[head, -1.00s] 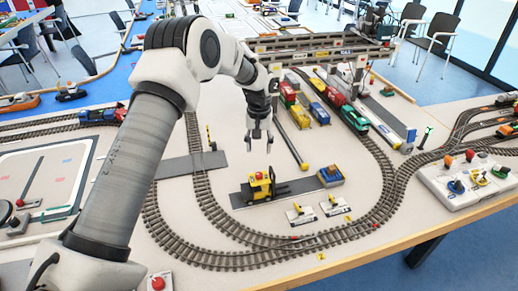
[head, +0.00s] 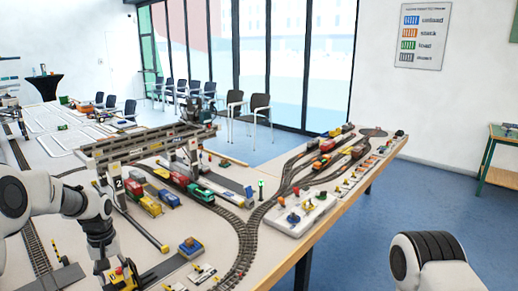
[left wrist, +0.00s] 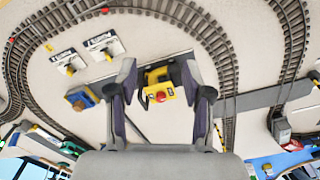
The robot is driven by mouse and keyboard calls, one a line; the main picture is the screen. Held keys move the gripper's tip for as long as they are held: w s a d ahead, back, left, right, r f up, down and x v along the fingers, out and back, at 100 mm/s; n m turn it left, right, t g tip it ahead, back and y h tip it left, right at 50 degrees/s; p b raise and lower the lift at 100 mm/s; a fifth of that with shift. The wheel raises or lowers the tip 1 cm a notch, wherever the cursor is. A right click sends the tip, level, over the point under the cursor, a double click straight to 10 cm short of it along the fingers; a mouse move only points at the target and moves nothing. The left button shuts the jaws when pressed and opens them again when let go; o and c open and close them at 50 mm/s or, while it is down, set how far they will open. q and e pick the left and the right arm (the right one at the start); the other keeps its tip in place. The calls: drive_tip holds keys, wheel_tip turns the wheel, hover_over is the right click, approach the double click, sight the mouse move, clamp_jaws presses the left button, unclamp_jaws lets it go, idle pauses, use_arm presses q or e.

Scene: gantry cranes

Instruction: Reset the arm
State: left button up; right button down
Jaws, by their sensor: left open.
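I cannot tell the height between fingers and vehicle. My left arm comes in from the left edge. Part of my right arm shows at the lower right of the head view; its gripper is out of frame.
A model gantry crane (head: 140,146) spans the tracks behind the gripper. A blue and yellow block (head: 190,246) lies to the right, with toy trains (head: 172,180) beyond. A control panel (head: 302,215) sits near the table's right edge. Open blue floor lies right of the table.

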use_arm(q)
drive_tip(key=s+d+f+m+g, duration=0.15)
drive_tip(key=s+d+f, duration=0.35)
drive_tip(key=s+f, duration=0.55)
drive_tip(key=s+d+f+g, duration=0.3)
drive_tip(key=s+d+f, duration=0.1)
drive_tip(key=s+f, duration=0.65)
drive_tip(key=s+d+f+m+t, duration=0.1)
drive_tip(key=s+d+t, duration=0.1)
drive_tip(key=s, duration=0.6)
drive_tip(key=s+d+m+t, duration=0.2)
drive_tip(key=s, duration=0.6)
drive_tip(key=shift+s+d+f, duration=0.2)
drive_tip(key=shift+d+f, duration=0.15)
drive_tip(key=shift+f, duration=0.05)
drive_tip(key=shift+s+t, duration=0.1)
drive_tip(key=shift+t, duration=0.15)
